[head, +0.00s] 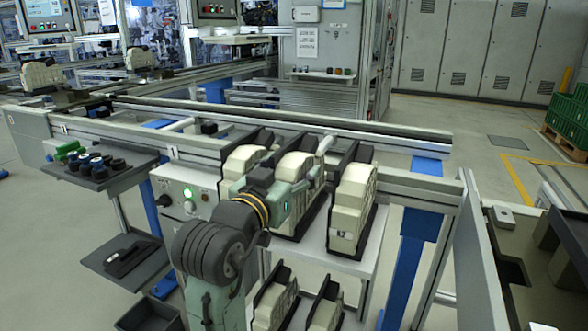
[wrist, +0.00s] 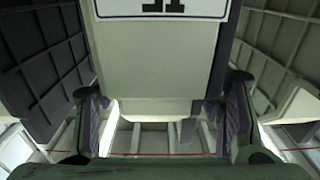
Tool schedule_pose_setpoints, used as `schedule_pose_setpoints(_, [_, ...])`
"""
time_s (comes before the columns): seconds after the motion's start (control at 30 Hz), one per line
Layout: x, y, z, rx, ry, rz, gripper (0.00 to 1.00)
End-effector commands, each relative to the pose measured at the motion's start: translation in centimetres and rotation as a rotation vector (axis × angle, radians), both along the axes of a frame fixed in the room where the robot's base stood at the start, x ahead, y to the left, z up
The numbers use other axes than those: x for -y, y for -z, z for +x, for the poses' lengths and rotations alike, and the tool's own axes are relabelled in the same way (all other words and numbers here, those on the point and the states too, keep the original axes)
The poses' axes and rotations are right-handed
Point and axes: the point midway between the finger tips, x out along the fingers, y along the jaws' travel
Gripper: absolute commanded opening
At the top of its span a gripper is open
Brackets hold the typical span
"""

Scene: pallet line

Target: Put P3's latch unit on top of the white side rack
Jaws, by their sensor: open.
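Several cream latch units with dark sides stand in dark holders on a white rack (head: 313,245); the right one (head: 352,208) and the middle one (head: 293,168) show clearly. More units (head: 274,302) sit on its lower level. In the wrist view, a cream unit (wrist: 157,65) with a partly cut-off white label (wrist: 162,8) fills the middle. My gripper (wrist: 162,95) is open, with one finger at each side of that unit's near end. I cannot tell whether the fingers touch it or which unit is P3. In the head view my arm hides part of the units and the fingertips.
A rail frame (head: 290,122) runs behind the units. Left are a control box (head: 180,195) with a green light and a dark tray (head: 100,168) of small parts. A blue post (head: 405,265) and a dark bench (head: 530,250) stand right.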

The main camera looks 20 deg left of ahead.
Motion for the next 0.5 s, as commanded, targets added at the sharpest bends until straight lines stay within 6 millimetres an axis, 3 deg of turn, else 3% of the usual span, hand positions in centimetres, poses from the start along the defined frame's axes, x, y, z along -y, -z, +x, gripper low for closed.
schedule_pose_setpoints(0.3, [-0.3,0.1,-6.9,0.002,-0.004,0.001,0.62])
schedule_pose_setpoints(0.5, [-0.3,0.0,-9.6,0.001,-0.001,0.001,0.62])
